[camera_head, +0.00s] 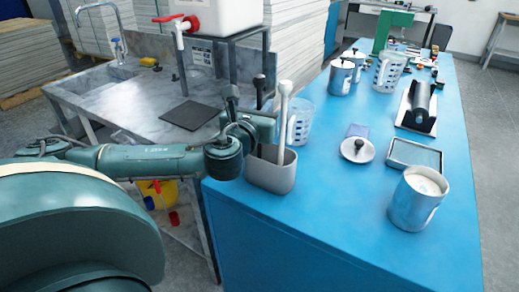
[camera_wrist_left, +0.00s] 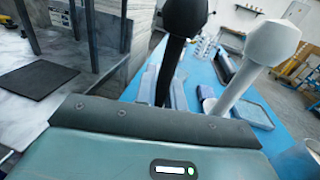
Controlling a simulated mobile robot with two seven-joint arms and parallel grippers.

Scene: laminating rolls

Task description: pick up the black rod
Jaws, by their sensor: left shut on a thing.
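The black rod (camera_head: 260,81) stands about upright at the grey holder (camera_head: 270,176) on the near left corner of the blue table. Its dark knob shows above my left gripper (camera_head: 264,120), which is shut on its shaft. In the left wrist view the black rod (camera_wrist_left: 183,22) rises in front of the gripper body. Its lower end is hidden, so I cannot tell whether it is still in the holder. A white rod (camera_head: 284,108) stands in the same holder, just right of the black one; it also shows in the left wrist view (camera_wrist_left: 262,55). My right gripper is not in view.
A clear measuring jug (camera_head: 301,122) stands close behind the holder. A metal pot (camera_head: 417,202), a shallow tray (camera_head: 414,155), a lid (camera_head: 357,151) and a roller on a stand (camera_head: 417,107) are farther right. A grey sink counter (camera_head: 110,98) lies left.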

